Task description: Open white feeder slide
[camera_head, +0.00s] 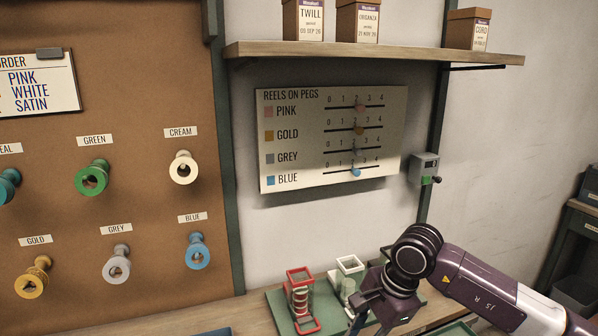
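The white feeder (350,266) is an upright white-rimmed holder on a green base, on the bench at the bottom of the head view. Its lower front is partly hidden by my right gripper (368,318), so I cannot tell how its slide stands. My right arm comes in from the right, and the gripper points down just in front of the feeder. Its fingertips are near the bottom edge of the picture, and I cannot tell their opening or whether they touch the slide. My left gripper is not in view.
A red feeder (300,278) with red-and-white contents stands left of the white one. A wooden shelf (380,50) with boxes is above. A pegboard (140,110) with coloured reels is at left. A small grey switch box (424,165) is on the wall.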

